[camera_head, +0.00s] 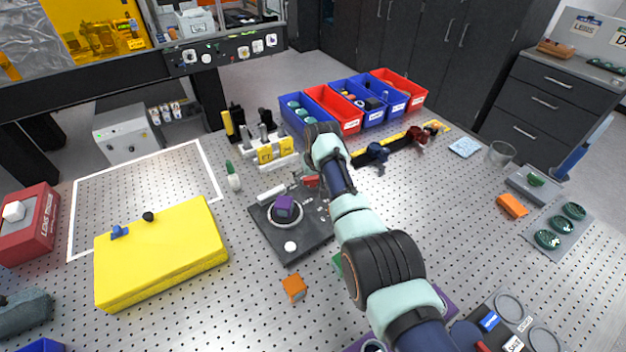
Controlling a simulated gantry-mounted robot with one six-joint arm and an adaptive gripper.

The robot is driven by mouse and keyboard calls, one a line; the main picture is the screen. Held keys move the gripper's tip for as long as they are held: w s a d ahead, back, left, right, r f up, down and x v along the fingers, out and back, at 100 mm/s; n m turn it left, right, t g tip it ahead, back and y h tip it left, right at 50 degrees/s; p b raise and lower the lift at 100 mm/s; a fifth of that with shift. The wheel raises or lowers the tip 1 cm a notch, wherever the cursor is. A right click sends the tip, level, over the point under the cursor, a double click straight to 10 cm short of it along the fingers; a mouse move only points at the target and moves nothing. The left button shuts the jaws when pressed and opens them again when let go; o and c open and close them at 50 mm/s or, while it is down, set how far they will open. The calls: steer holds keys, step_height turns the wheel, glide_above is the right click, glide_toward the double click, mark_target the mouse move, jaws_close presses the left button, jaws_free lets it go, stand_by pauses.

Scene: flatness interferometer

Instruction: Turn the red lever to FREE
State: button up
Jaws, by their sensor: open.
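A small red part (312,182), which looks like the red lever, shows at the right back of a dark square base plate (292,249) on the perforated table. My arm crosses close beside it and hides part of that area. A purple block (284,206) sits inside a pale ring on the plate, left of the red part. My gripper (297,184) is only partly visible below my wrist, close to the left of the red part. It is open, with nothing seen between its fingers. I cannot tell whether it touches the lever, or read the lever's marks.
A yellow case (160,255) lies to the left, and an orange cube (294,288) in front of the plate. Blue and red bins (345,122) stand behind. A rail with blue and red clamps (376,152) lies behind right. Free table lies right of my arm.

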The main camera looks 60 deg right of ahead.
steer(key=c, duration=1.1)
steer(key=shift+c, duration=0.2)
steer(key=shift+n, duration=0.4)
steer(key=n+b, duration=0.1)
steer(key=n+t+y, duration=0.1)
steer(key=shift+f+n+b, duration=0.2)
steer(key=shift+n+b, duration=0.1)
steer(key=shift+b, duration=0.05)
steer(key=shift+d+n+y+b, duration=0.1)
steer(key=shift+n+y+b, duration=0.2)
steer(key=shift+n+b, duration=0.7)
steer(key=shift+b, duration=0.7)
steer(key=shift+r+t, duration=0.2)
steer(key=shift+t, duration=0.1)
